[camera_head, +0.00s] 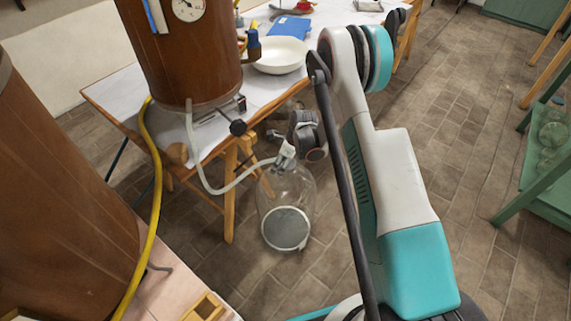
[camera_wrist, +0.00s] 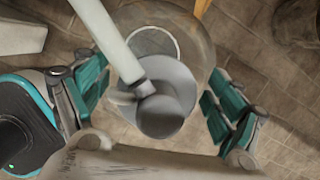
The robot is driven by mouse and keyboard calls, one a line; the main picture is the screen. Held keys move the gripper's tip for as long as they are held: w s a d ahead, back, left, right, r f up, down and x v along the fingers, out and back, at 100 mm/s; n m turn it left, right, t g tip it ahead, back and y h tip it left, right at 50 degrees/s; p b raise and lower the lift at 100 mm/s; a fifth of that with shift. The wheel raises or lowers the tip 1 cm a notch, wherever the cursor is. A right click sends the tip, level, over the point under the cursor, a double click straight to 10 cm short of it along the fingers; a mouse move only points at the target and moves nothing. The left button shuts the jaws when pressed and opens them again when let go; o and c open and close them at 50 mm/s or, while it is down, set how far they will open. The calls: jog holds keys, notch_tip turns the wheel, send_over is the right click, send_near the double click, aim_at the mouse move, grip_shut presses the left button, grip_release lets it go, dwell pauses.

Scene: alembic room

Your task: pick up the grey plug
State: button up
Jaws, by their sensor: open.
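The grey plug (camera_wrist: 180,85) sits at the mouth of a large clear glass bottle (camera_head: 286,203) on the floor. In the head view the plug (camera_head: 286,151) is small and partly unclear. A pale hose (camera_wrist: 108,38) runs to a fitting at the plug. My gripper (camera_wrist: 155,92) is open, its teal fingers to the left and right of the plug, with gaps showing on both sides. In the head view my fingers are too small to make out clearly near the bottle's top.
A wooden trestle table (camera_head: 233,190) stands left of the bottle. It bears a brown vessel (camera_head: 180,60), a white bowl (camera_head: 279,57) and a blue book (camera_head: 289,27). A yellow hose (camera_head: 155,185) hangs at left. A green shelf (camera_head: 545,175) stands at right. Tiled floor between is open.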

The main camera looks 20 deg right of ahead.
jog(key=c, duration=1.1)
jog(key=shift+r, duration=0.15)
